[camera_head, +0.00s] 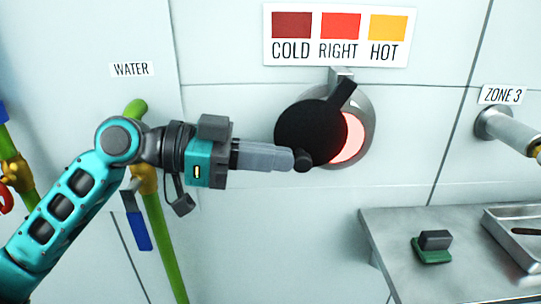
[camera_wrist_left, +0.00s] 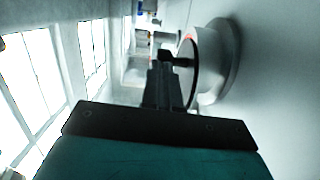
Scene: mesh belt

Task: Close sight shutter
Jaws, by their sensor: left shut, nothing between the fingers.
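The sight shutter (camera_head: 310,130) is a black disc on an arm, hung from a pivot above the round metal sight port. It covers most of the port and leaves a glowing pink-red crescent (camera_head: 351,140) bare on the right. A dark round knob (camera_head: 303,160) stands out from the disc's lower part. My left gripper (camera_head: 294,160) is shut with nothing in it, its fingertips at the knob's left side; whether they touch is unclear. In the left wrist view the fingers (camera_wrist_left: 163,85) are beside the shutter disc (camera_wrist_left: 190,72). My right gripper is out of view.
A sign with COLD, RIGHT and HOT colour patches (camera_head: 337,36) is above the port. Green pipes with a blue-handled valve (camera_head: 138,222) are at the left. A metal table (camera_head: 400,240) at lower right holds a green-and-black block (camera_head: 432,247) and a tray (camera_head: 515,250).

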